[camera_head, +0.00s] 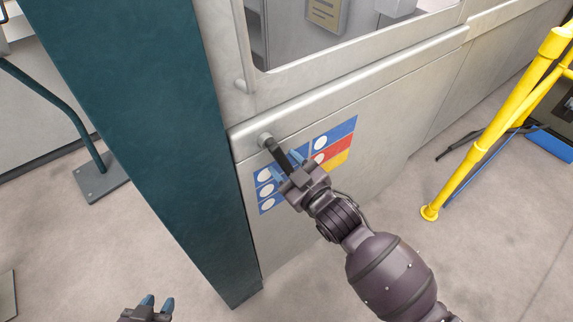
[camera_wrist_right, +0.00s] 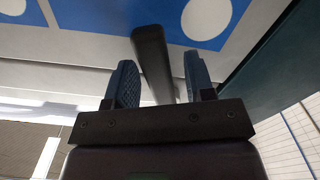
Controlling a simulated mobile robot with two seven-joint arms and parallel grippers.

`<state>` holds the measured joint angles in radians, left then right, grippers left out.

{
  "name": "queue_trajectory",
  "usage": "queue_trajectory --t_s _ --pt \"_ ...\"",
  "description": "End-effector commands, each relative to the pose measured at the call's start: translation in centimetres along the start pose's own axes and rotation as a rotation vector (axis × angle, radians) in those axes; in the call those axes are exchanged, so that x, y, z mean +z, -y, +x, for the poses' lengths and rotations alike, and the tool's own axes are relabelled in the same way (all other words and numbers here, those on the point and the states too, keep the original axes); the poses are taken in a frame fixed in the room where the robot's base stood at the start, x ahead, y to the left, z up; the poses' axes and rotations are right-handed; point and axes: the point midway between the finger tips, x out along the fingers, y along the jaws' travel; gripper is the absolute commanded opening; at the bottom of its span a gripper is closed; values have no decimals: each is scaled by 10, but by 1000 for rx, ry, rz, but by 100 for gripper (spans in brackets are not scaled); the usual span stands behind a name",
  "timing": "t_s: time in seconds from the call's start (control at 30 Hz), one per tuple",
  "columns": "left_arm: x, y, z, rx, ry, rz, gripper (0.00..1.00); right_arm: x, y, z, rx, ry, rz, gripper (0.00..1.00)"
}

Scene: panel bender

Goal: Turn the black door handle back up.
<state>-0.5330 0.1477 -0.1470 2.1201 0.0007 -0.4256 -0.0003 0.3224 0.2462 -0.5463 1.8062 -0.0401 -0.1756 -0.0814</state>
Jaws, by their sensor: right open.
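The black door handle (camera_head: 277,152) is on the grey machine door, just left of and over the blue, red and yellow sticker. It slants down and to the right from its round pivot. My right gripper (camera_head: 289,163) is at the handle's lower end. In the right wrist view the handle (camera_wrist_right: 152,62) stands between the two blue-padded fingers of the open right gripper (camera_wrist_right: 160,85), with gaps visible beside it. My left gripper (camera_head: 155,306) is at the bottom edge of the head view, far from the handle, its two blue fingertips apart.
A dark teal column (camera_head: 150,130) stands close to the left of the handle. The sticker panel (camera_head: 335,143) lies flat on the door behind my right gripper. A yellow rail frame (camera_head: 490,130) stands at the right. The floor (camera_head: 480,240) between is clear.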

Motion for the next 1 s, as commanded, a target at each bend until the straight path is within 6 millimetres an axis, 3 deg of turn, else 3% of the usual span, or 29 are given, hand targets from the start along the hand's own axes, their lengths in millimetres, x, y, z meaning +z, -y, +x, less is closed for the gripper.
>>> queue_trajectory --t_s 0.1,0.4,0.73,1.0 --pt "0 1 0 0 -1 6 36 0 0 0 0 0 0 47" --pt "1 3 -1 1 3 14 36 0 0 0 0 0 0 1" --pt "6 2 -4 -3 14 4 36 0 -1 0 0 0 -12 0" --pt "-11 1 -8 -5 -14 -6 36 -4 -11 0 0 -2 -124 0"
